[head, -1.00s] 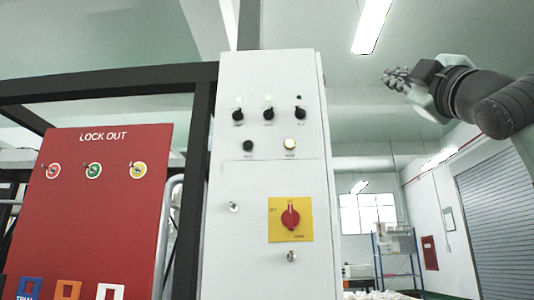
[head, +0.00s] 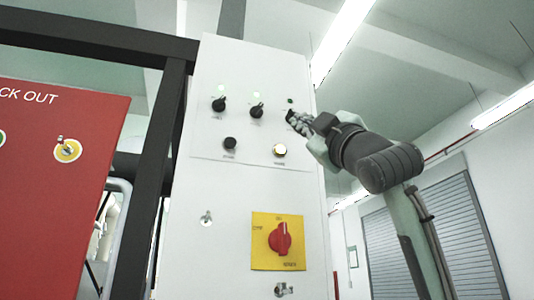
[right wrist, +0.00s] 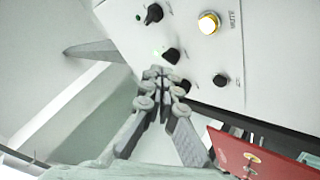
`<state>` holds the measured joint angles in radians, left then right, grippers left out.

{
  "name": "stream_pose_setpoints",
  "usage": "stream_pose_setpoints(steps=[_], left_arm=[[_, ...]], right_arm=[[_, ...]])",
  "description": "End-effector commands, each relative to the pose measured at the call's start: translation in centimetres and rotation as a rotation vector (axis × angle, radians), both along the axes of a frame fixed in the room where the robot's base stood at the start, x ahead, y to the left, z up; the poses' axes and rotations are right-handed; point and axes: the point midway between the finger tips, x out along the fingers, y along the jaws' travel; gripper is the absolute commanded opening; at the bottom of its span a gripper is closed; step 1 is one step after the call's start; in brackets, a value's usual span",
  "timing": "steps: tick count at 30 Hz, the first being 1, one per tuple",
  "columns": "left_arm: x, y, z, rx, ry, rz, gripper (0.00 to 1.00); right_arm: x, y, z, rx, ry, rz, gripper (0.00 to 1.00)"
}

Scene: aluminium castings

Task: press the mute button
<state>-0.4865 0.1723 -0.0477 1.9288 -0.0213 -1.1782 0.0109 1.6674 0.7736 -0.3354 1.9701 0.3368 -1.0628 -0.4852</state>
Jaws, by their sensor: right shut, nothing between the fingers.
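My right gripper (head: 293,119) is shut and empty. In the head view its fingertips overlap the rightmost black knob, above and slightly right of the button. In the right wrist view the fingertips (right wrist: 163,76) are below and left of the button, apart from it. My left gripper is in neither view.
Black knobs (head: 219,104) form a row above the button. A black button (head: 230,144) is to its left. A red rotary switch (head: 280,240) on a yellow plate is lower down. A red lockout board (head: 60,190) and dark frame post (head: 166,170) stand left.

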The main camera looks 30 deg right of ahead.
Motion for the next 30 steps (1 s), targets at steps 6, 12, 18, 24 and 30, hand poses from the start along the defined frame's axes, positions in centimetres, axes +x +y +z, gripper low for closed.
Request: stream_pose_setpoints(steps=[6,12,18,24,30], left_arm=[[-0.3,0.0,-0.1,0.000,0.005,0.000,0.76],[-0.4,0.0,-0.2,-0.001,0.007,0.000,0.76],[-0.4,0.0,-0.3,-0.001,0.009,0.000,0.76],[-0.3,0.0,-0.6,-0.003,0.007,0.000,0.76],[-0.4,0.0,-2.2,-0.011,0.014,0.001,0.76]], right_arm=[[0.0,0.0,0.0,0.000,0.000,0.000,0.00],[0.6,-0.1,0.0,0.001,0.002,0.001,0.00],[2.9,-0.7,0.0,0.002,0.003,0.000,0.00],[5.7,-1.4,0.0,0.002,0.003,0.000,0.00],[7.7,-1.9,0.1,0.001,0.002,0.001,0.00]])
